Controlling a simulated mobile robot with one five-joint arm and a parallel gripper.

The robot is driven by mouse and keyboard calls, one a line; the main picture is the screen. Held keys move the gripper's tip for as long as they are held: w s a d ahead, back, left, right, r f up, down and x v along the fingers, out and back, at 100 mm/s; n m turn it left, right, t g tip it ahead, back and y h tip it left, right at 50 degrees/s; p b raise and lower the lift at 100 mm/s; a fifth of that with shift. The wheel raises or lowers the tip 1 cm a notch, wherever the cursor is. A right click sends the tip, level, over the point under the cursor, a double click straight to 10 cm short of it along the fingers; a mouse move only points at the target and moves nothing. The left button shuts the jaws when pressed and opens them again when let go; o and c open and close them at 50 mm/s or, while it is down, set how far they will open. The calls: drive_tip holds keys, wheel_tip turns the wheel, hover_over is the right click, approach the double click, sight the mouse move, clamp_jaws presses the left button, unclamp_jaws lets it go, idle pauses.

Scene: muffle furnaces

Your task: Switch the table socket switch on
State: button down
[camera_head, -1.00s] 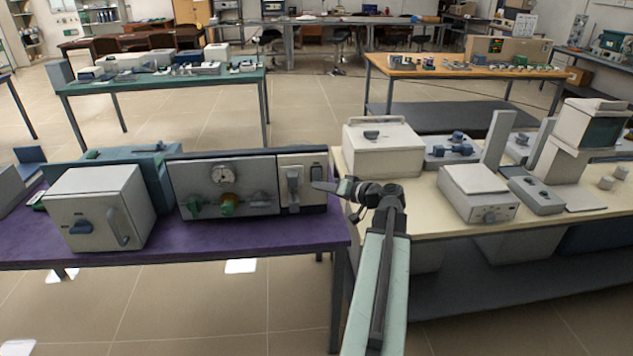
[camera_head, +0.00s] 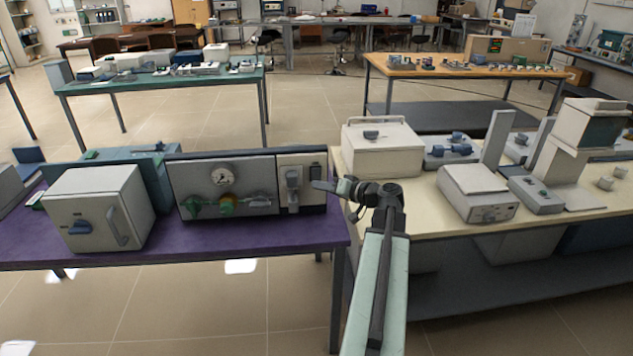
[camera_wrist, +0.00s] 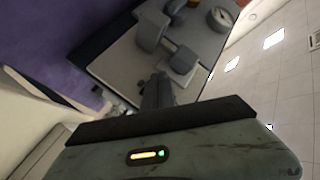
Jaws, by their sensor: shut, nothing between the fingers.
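The table socket is a pale plate (camera_head: 284,163) at the right end of the grey panel on the purple table. It carries a grey plug-like block (camera_head: 293,186) and a dark switch (camera_head: 317,167) on its right. My gripper (camera_head: 316,185) is shut and empty, its tip at the lower right of the socket, just below the dark switch. In the wrist view my gripper (camera_wrist: 157,82) points at the plate (camera_wrist: 125,65), close to two grey raised parts (camera_wrist: 183,60). I cannot tell whether it touches them, nor the switch's position.
The grey panel with a round gauge (camera_head: 222,176) and green fittings stands left of the socket. A white furnace (camera_head: 95,210) is further left on the purple table (camera_head: 200,238). A cream table (camera_head: 432,212) with a white box (camera_head: 382,150) lies to the right.

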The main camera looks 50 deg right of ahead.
drive_tip(key=shift+w+d, duration=0.2)
drive_tip(key=shift+w, duration=0.05)
drive_tip(key=shift+w+d, duration=0.2)
drive_tip(key=shift+w, duration=0.05)
idle(0.6)
drive_tip(key=shift+s+a, duration=0.1)
drive_tip(key=shift+s+a, duration=0.4)
drive_tip(key=shift+s, duration=0.1)
drive_tip(key=s+a, duration=0.1)
drive_tip(key=s, duration=0.1)
drive_tip(key=s+a, duration=0.1)
drive_tip(key=a, duration=0.1)
drive_tip(key=shift+s+a+r+p, duration=0.1)
drive_tip(key=shift+s+r+p, duration=0.3)
idle(0.5)
